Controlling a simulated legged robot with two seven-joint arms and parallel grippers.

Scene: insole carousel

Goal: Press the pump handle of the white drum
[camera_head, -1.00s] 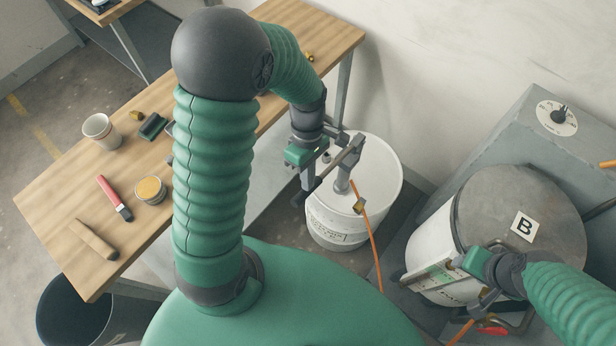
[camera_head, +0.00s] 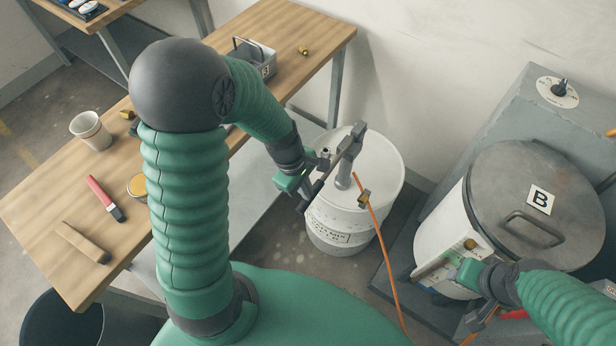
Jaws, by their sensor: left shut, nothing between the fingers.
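The white drum (camera_head: 380,165) stands on the floor between the wooden table and the grey equipment. A grey pump post (camera_head: 343,176) rises from its lid. The dark pump handle (camera_head: 324,178) slants from the pump head down and left past the drum's rim. My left gripper (camera_head: 306,184) is shut and empty beside the handle's lower left end. I cannot tell whether it touches the handle. My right gripper (camera_head: 452,266) is at the front of the lidded drum marked B, its fingers partly hidden.
An orange hose (camera_head: 383,255) with a brass fitting hangs from the pump. The drum marked B (camera_head: 440,230) stands at right by a grey cabinet (camera_head: 510,120) with a dial. The table (camera_head: 100,180) at left holds a cup, brush and tin. A dark bin (camera_head: 60,320) stands below.

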